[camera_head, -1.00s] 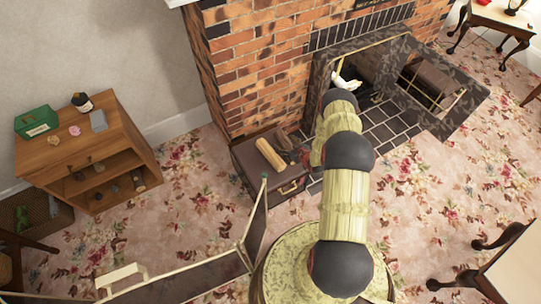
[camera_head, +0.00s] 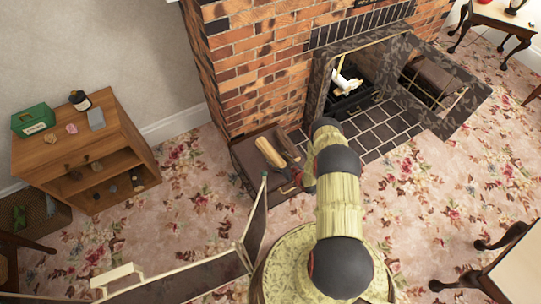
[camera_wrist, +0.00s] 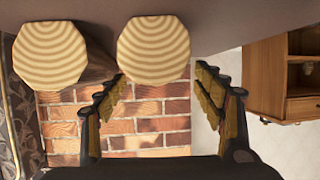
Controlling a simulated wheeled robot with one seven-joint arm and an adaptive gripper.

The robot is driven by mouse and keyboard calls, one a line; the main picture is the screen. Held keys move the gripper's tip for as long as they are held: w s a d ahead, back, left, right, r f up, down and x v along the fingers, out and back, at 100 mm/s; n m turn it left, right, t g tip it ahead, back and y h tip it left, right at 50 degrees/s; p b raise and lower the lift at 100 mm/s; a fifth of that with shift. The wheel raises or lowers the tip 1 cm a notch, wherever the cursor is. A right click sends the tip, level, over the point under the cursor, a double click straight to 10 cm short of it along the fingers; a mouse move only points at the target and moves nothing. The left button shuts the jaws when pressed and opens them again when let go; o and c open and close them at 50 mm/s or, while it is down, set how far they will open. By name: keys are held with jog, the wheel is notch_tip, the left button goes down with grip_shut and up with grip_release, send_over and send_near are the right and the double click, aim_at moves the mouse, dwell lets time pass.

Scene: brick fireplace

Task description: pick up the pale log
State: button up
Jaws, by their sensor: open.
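The pale log (camera_head: 268,152) lies on a brown case (camera_head: 240,160) beside the brick chimney breast. A darker log (camera_head: 288,147) lies just right of it. In the wrist view, the pale log's round ringed end (camera_wrist: 153,50) faces me between my fingertips, and the dark log's end (camera_wrist: 50,55) is to its left. My gripper (camera_wrist: 158,95) is open and empty, its fingers on either side of the pale log's end in the picture. I cannot tell the remaining distance. In the head view my gripper (camera_head: 288,187) is small, dark and partly hidden at the case's near side.
The fireplace (camera_head: 350,100) with a tiled hearth (camera_head: 375,130) is right of the case. A wooden shelf unit (camera_head: 90,150) holding a green box (camera_head: 33,120) stands at the left. A long low panel (camera_head: 200,272) crosses the front. Carpet between shelf and case is clear.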

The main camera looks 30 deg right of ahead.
aim_at(272, 154)
jog(key=b+x, duration=0.2)
jog(key=x, duration=0.2)
jog(key=shift+w+d+f, duration=0.1)
jog(key=shift+w+f, duration=0.1)
jog(key=shift+f, duration=0.05)
jog(key=shift+w, duration=0.35)
jog(key=c, duration=0.4)
jog(key=c, duration=1.1)
jog(key=shift+r, duration=0.1)
jog(key=shift+c, duration=0.5)
